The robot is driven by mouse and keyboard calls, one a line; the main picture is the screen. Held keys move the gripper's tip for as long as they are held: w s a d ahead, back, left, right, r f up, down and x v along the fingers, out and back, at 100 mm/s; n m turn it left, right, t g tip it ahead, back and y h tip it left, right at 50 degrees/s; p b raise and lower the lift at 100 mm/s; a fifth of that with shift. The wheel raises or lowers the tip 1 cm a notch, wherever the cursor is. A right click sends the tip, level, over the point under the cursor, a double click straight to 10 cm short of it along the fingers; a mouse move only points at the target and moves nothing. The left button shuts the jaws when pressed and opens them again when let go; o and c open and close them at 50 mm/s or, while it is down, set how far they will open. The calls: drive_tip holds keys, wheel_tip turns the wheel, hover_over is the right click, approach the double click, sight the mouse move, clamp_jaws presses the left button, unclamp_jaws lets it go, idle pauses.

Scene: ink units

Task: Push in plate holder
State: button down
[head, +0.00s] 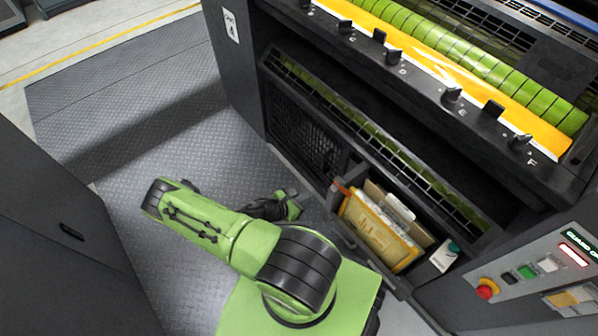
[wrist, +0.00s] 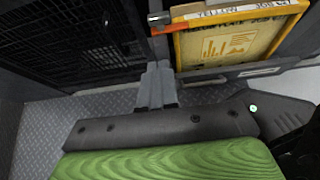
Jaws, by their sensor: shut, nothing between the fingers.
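The plate holder (head: 378,232), an orange-yellow framed panel with a pale yellow face, stands in the low open bay of the dark press. In the wrist view the holder (wrist: 232,42) shows at the upper right, with a label reading "YELLOW" on its top edge. An orange rod with a round metal end (wrist: 158,18) sits at its left side. My gripper (wrist: 157,70) is shut and empty, its fingers pointing at the area just below and left of the holder's left edge. I cannot tell whether they touch it. In the head view the fingertips are hard to make out.
A black mesh panel (wrist: 75,42) lies left of the bay. A white bottle or box (head: 445,256) stands at the bay's right. The control panel (head: 535,268) with a red button is at the lower right. Diamond-plate floor (head: 130,130) is clear on the left.

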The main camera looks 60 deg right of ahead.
drive_tip(key=b, duration=0.4)
approach(338, 182)
wheel_tip(338, 182, down, 4)
drive_tip(key=d, duration=0.2)
drive_tip(key=s+d, duration=0.1)
drive_tip(key=d, duration=0.1)
drive_tip(key=shift+s+r, duration=0.25)
drive_tip(key=shift+s, duration=0.15)
drive_tip(key=shift+s+d, duration=0.15)
drive_tip(key=shift+d, duration=0.4)
drive_tip(key=shift+r, duration=0.1)
